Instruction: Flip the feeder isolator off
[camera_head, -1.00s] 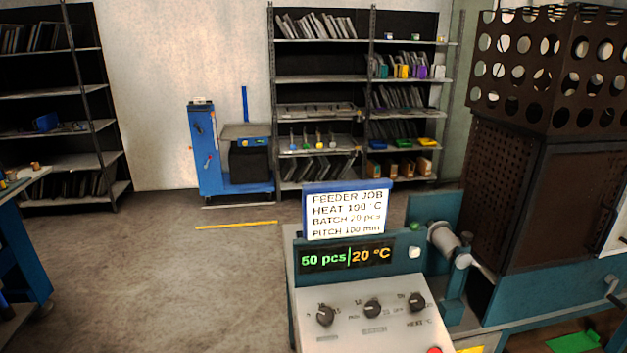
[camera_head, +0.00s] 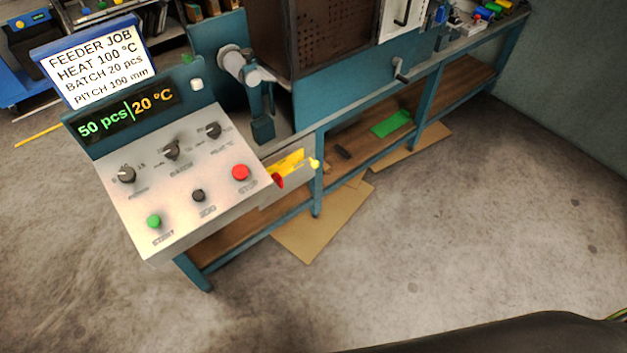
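The feeder's control panel (camera_head: 185,185) is at the left, with several dark knobs, a green button (camera_head: 154,221), a black button (camera_head: 198,196) and a red button (camera_head: 240,172). A yellow plate (camera_head: 288,163) sits on the side of the panel box, with a red handle (camera_head: 277,181) at its lower left and a small yellow knob (camera_head: 314,163) at its right end. I take this to be the isolator; the handle's exact position is too small to tell. Neither gripper is in view.
A job sign (camera_head: 95,65) stands above the display (camera_head: 125,117), which reads 50 pcs and 20 °C. The teal workbench (camera_head: 425,95) runs to the upper right. Cardboard sheets (camera_head: 322,222) lie on the floor. The concrete floor right of the panel is mostly clear.

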